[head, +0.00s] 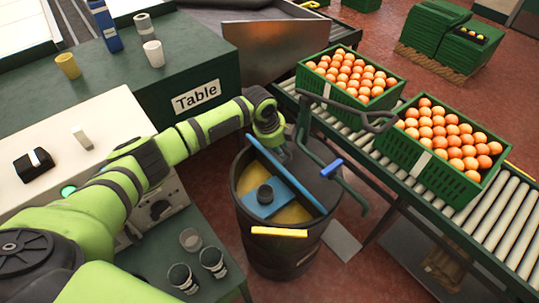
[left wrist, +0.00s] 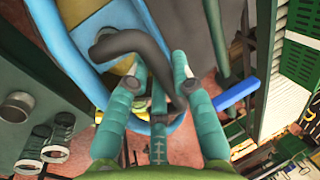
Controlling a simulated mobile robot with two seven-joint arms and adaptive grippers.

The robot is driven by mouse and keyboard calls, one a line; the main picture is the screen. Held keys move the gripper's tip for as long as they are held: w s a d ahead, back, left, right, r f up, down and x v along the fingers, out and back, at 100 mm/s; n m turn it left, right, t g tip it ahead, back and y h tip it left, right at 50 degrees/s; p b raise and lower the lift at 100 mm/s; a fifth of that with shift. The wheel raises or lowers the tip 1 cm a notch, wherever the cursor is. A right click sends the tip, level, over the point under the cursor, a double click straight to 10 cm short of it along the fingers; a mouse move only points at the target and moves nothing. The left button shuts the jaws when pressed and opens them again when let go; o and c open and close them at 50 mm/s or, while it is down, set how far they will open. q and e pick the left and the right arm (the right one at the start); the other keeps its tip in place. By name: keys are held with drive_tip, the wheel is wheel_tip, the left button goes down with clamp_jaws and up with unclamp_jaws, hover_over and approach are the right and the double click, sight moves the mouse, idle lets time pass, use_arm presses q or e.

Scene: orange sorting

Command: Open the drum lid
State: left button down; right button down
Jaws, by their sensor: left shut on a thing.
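The dark drum (head: 265,245) stands at the centre of the head view. My left gripper (head: 280,147) is over the drum's far side, by the upper end of that edge. In the left wrist view, a thick dark curved handle (left wrist: 125,42) passes between the fingers of this gripper (left wrist: 160,70), which is shut on it. I cannot tell how the handle joins the lid. My right gripper is not in view.
A dark frame with a blue grip (head: 331,168) stands close at the drum's right. The roller conveyor (head: 500,220) carries two green crates of oranges (head: 405,165). A green table (head: 190,60) and several cups (head: 213,260) are at the left.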

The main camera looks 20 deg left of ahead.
use_arm(q)
drive_tip(key=shift+w+d+r+b, duration=0.1)
drive_tip(key=shift+w+d+b, duration=0.35)
drive_tip(key=shift+w, duration=0.3)
drive_tip(key=shift+w+d+r+b, duration=0.1)
drive_tip(key=shift+w+d+b, duration=0.4)
drive_tip(key=shift+w, duration=0.3)
drive_tip(key=shift+w+d+b, duration=0.45)
drive_tip(key=shift+w, duration=0.3)
drive_tip(key=c, duration=1.3)
unclamp_jaws()
drive_tip(key=v, duration=1.2)
